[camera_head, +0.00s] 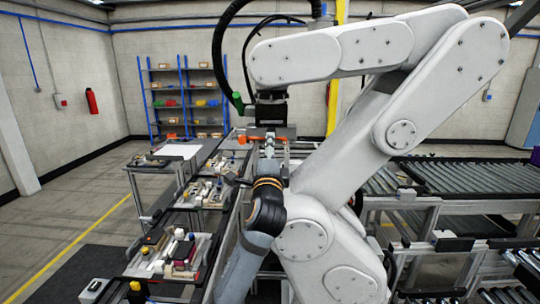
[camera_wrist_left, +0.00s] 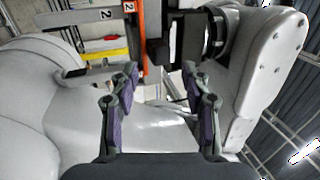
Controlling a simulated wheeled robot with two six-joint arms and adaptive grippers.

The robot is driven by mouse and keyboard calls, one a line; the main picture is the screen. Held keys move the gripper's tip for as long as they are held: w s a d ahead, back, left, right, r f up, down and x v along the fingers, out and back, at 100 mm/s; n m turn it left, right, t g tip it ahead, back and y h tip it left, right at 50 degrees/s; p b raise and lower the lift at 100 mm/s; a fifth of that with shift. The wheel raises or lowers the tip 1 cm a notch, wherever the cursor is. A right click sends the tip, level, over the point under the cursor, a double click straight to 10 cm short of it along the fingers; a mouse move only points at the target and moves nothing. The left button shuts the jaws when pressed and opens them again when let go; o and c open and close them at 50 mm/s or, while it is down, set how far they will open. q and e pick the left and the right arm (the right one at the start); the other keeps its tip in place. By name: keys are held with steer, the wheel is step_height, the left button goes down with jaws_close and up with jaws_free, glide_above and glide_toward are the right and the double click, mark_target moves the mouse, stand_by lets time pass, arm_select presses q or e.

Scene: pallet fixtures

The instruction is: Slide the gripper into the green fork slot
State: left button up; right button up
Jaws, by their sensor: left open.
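I cannot make out a green fork slot in either view. In the wrist view my left gripper (camera_wrist_left: 160,75) is open and empty, with purple-padded fingers spread apart. Beyond its fingertips stand an orange post (camera_wrist_left: 140,40) and grey plates (camera_wrist_left: 92,16) marked with the number 2. In the head view my left gripper (camera_head: 268,143) is small and partly blurred into an orange-and-grey fixture (camera_head: 246,139), beside a large white arm. I cannot tell whether they touch. My right gripper is not in view.
The large white arm (camera_head: 395,130) fills the middle and right of the head view. Roller conveyors (camera_head: 450,175) lie to the right. Benches with loose parts (camera_head: 175,255) run along the left. A blue shelf rack (camera_head: 185,95) stands at the back. Open floor (camera_head: 75,205) lies far left.

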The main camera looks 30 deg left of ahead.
arm_select(q)
steer(key=p+x, duration=0.1)
steer(key=x, duration=0.4)
steer(key=shift+w+a, duration=0.25)
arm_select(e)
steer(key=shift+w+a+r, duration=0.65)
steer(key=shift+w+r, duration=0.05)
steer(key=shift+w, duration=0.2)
arm_select(q)
steer(key=shift+s+d+r+p, duration=0.1)
steer(key=shift+p, duration=0.2)
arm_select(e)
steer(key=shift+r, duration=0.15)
arm_select(q)
jaws_close()
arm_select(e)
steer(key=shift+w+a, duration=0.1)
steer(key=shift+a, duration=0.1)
arm_select(q)
steer(key=shift+r, duration=0.35)
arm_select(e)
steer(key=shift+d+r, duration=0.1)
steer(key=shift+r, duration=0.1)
arm_select(q)
steer(key=shift+s, duration=0.1)
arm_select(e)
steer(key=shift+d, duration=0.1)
